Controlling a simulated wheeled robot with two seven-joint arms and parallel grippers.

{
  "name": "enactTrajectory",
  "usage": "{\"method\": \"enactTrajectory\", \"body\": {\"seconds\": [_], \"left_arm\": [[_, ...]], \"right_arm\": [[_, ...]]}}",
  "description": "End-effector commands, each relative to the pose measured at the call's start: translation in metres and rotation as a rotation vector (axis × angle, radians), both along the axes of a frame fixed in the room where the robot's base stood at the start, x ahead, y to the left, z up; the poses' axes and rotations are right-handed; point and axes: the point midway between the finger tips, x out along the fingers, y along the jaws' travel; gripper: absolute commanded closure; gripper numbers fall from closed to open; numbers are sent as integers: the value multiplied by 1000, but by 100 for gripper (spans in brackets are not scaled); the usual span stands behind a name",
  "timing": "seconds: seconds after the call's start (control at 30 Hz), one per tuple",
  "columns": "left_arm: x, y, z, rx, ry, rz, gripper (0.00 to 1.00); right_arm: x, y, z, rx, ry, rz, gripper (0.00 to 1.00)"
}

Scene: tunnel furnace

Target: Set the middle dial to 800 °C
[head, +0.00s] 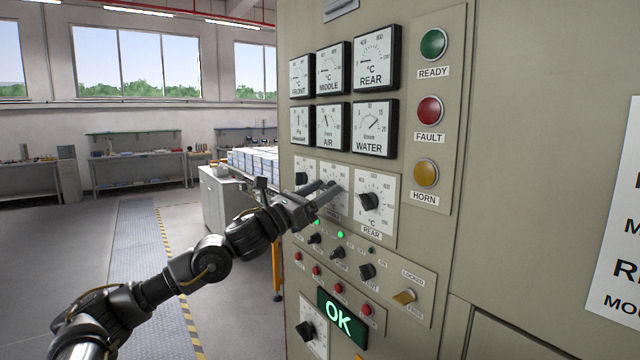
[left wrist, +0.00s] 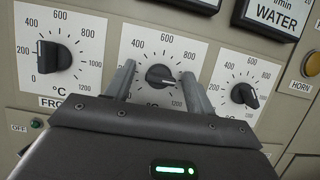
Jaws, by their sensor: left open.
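The middle dial (left wrist: 160,76) is a black knob on a white plate marked in °C, between the front dial (left wrist: 53,57) and the rear dial (left wrist: 243,94). Its white mark points right and slightly down in the left wrist view, below the 800 label; the right finger covers part of the scale there. My left gripper (left wrist: 158,84) is open, with one finger on each side of the knob. Whether the fingers touch it I cannot tell. In the head view my left gripper (head: 328,192) reaches the panel and partly hides the middle dial. My right gripper is not in view.
Gauges (head: 371,59) sit above the dials. Ready, fault and horn lamps (head: 430,110) are at the right. Small switches, red buttons and a green OK display (head: 341,318) lie below. The rear dial (head: 369,201) is close to my gripper.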

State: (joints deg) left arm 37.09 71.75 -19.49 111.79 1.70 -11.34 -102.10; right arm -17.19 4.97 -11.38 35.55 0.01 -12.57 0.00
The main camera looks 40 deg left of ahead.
Motion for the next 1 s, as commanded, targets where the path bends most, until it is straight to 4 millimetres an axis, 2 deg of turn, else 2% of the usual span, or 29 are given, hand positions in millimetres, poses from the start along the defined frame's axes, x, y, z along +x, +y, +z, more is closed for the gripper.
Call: {"method": "enactTrajectory", "body": {"seconds": [0.27,0.6,1.0], "left_arm": [[1,0,0,0,0,0,47],[0,0,0,0,0,0,90],[0,0,-1,-91,25,1,90]], "right_arm": [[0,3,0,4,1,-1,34],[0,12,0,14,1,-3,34],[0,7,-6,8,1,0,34]]}}
